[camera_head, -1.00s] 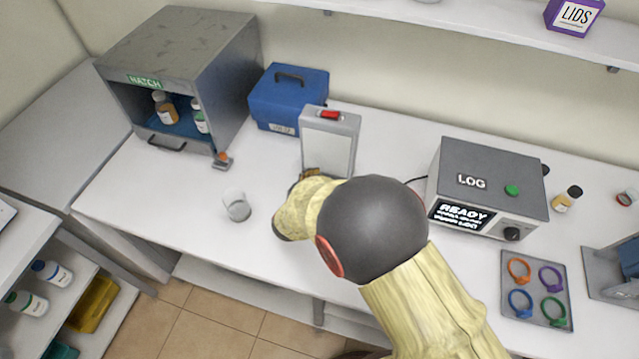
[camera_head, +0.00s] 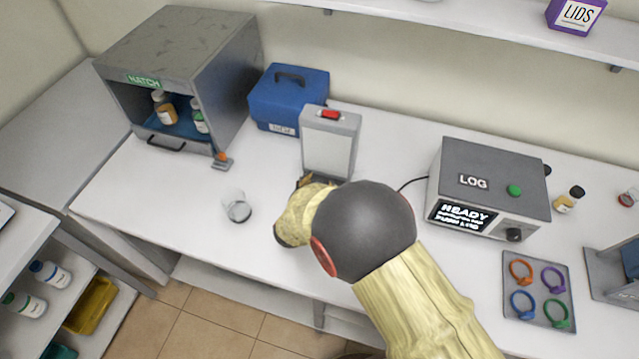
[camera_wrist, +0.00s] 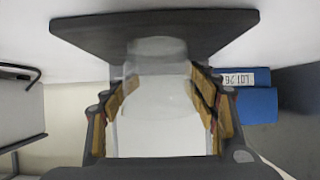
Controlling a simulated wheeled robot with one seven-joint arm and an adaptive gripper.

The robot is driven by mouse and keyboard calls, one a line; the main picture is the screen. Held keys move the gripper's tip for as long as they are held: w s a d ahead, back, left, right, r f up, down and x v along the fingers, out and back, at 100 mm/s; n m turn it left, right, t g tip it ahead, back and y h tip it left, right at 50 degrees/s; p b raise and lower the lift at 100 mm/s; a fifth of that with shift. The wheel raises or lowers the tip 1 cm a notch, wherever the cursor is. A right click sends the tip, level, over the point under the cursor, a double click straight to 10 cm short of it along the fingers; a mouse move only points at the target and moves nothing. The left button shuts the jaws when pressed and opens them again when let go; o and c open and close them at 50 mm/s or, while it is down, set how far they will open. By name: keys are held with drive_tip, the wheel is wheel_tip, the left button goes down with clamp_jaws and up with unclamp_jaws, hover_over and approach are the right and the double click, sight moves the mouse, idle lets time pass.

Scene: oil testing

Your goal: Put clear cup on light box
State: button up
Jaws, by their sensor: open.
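The light box (camera_head: 328,148) is a grey upright box with a white panel and a red switch on top, at the back of the bench. Its panel (camera_wrist: 160,135) shows upside down in the wrist view, with a dark plate (camera_wrist: 85,30) at its foot. A clear cup (camera_wrist: 158,70) appears to stand on that plate before the panel. My gripper (camera_wrist: 166,80) is open, its fingers on either side of this cup; contact is unclear. Another clear cup (camera_head: 237,207) stands on the bench to the left.
A blue case (camera_head: 288,98) stands behind and left of the light box. A grey hatch cabinet (camera_head: 180,75) with bottles is at the left. The LOG device (camera_head: 490,185) and a tray of coloured rings (camera_head: 538,290) are at the right.

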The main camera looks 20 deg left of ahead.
drive_tip(key=shift+o, duration=0.4)
drive_tip(key=shift+r, duration=0.2)
drive_tip(key=p+v, duration=0.2)
drive_tip(key=v, duration=1)
drive_tip(key=w+d+r+g+y, duration=0.25)
drive_tip(key=w+r, duration=0.45)
drive_tip(key=r, duration=0.4)
drive_tip(key=d+r+y, duration=0.2)
drive_tip(key=d+r, duration=0.7)
drive_tip(key=r, duration=0.2)
drive_tip(key=s+d+r+g+h, duration=0.1)
drive_tip(key=s+d+r, duration=0.15)
drive_tip(key=d, duration=0.45)
drive_tip(key=s+d+r+g+h, duration=0.1)
drive_tip(key=s+d+r, duration=0.1)
drive_tip(key=s+d, duration=0.35)
drive_tip(key=s+d+g+h, duration=0.1)
drive_tip(key=s+d+h, duration=0.1)
drive_tip(key=s+d, duration=0.4)
drive_tip(key=s+d+m+g+h, duration=0.1)
drive_tip(key=s+d, duration=0.5)
drive_tip(key=d, duration=0.6)
drive_tip(key=shift+s+d+r+h, duration=0.2)
drive_tip(key=shift+s+d+h, duration=0.15)
drive_tip(key=shift+h, duration=0.1)
